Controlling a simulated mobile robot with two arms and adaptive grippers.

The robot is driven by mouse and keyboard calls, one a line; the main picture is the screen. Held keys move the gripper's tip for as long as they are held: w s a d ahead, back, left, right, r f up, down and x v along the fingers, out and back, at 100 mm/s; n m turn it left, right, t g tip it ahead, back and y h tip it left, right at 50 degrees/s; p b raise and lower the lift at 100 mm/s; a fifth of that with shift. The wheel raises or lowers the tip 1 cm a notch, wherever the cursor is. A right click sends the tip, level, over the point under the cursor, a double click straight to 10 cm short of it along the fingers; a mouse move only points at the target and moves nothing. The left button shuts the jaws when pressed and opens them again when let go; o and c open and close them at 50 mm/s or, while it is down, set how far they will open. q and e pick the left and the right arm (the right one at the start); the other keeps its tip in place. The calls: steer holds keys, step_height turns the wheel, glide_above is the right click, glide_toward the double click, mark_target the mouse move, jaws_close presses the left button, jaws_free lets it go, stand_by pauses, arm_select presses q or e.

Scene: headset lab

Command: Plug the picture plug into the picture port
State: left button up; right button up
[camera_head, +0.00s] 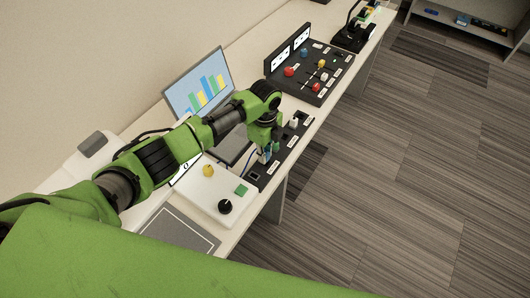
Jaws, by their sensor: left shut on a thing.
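My left gripper (268,150) points down over the black port strip (257,177) near the front edge of the bench. It is shut on a small pale and blue plug (265,157), which looks like the picture plug. Labels on the strip are too small to read, so I cannot single out the picture port. My right gripper is out of view.
A white box (222,192) with a yellow knob, a green square and a black knob stands in front of the strip. Behind are a monitor (201,83) with a bar chart and a black control panel (322,82) with coloured knobs. Floor to the right is clear.

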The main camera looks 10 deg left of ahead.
arm_select(q)
steer(key=shift+f+b, duration=0.45)
steer(key=shift+f, duration=0.25)
steer(key=o, duration=1)
steer(key=shift+c, duration=0.2)
steer(key=shift+r, duration=0.15)
step_height(320, 180, up, 12)
steer(key=shift+f, duration=0.2)
